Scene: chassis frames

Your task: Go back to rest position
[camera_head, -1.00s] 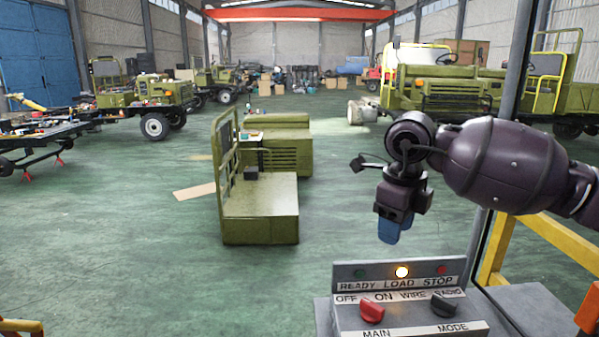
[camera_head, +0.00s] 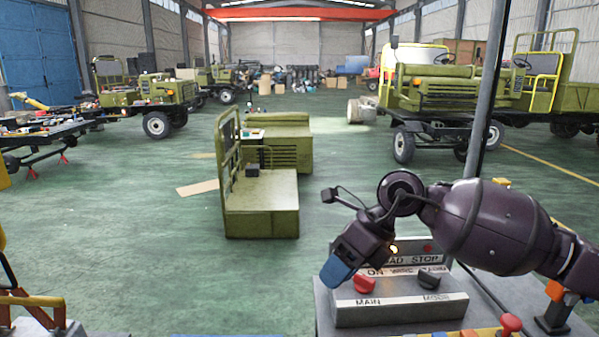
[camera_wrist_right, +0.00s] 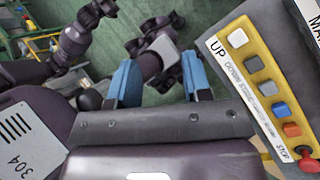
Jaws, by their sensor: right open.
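My right gripper (camera_head: 338,272) has blue fingertips and hangs tilted to the left, in front of the left part of the control box (camera_head: 400,313). It covers part of the box's upper label row. In the right wrist view its two blue fingers (camera_wrist_right: 160,80) are apart, with nothing held between them. Purple links of my own arms show behind them. My left gripper cannot be made out in either view.
The box carries a red knob (camera_head: 363,285) and a black knob (camera_head: 429,282). A yellow button panel (camera_wrist_right: 262,85) lies right of the fingers in the wrist view. A green cab part (camera_head: 262,210) stands on the floor ahead. Open floor lies left of it.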

